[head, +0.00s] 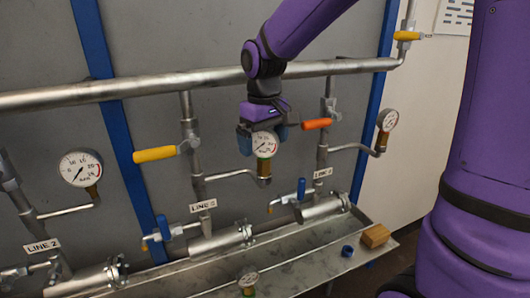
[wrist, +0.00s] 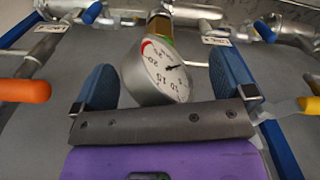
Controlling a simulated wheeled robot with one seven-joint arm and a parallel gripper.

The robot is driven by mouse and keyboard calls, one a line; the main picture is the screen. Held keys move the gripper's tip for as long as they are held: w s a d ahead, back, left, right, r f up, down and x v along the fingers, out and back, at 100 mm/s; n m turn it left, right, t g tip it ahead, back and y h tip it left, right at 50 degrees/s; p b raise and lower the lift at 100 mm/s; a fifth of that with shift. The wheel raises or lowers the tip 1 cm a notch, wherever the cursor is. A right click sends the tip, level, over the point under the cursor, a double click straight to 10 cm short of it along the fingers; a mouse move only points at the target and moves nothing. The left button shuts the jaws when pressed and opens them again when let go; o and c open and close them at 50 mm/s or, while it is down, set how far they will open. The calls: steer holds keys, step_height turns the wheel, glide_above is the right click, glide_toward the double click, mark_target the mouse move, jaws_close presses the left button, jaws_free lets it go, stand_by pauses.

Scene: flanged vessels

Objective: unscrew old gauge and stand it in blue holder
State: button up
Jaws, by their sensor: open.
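The round white-faced gauge (head: 264,144) sits on a brass fitting (head: 264,167) at the end of the side pipe on the line labelled LINE 3. In the wrist view the gauge (wrist: 155,72) appears upside down between my gripper's blue finger pads, with visible space on both sides. My gripper (wrist: 163,78) is open around the gauge and comes from above; it also shows in the head view (head: 264,135). A small blue holder (head: 348,251) stands in the metal tray at the right. Its opening is too small to make out.
A wooden block (head: 375,236) lies beside the holder in the tray (head: 310,262). Another gauge (head: 248,280) stands at the bottom edge. Other gauges hang left (head: 80,168) and right (head: 387,120). An orange handle (head: 317,124) and a yellow handle (head: 154,155) flank my gripper.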

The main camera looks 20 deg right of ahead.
steer(key=m, duration=0.6)
steer(key=shift+m, duration=0.3)
steer(key=m, duration=0.5)
steer(key=shift+m, duration=0.4)
steer(key=shift+r+m, duration=0.3)
step_height(320, 180, up, 9)
steer(key=shift+f, duration=0.15)
steer(key=shift+r, duration=0.35)
steer(key=n, duration=1.3)
steer(key=shift+r+n, duration=0.1)
steer(key=shift+n, duration=0.3)
steer(key=n, duration=0.4)
steer(key=shift+n, duration=0.4)
steer(key=n, duration=0.3)
steer(key=shift+r+n, duration=0.1)
steer(key=shift+n, duration=0.3)
steer(key=n, duration=0.4)
steer(key=shift+n, duration=0.4)
steer(key=n, duration=0.4)
steer(key=shift+r+n, duration=0.1)
steer(key=shift+n, duration=0.3)
steer(key=n, duration=0.4)
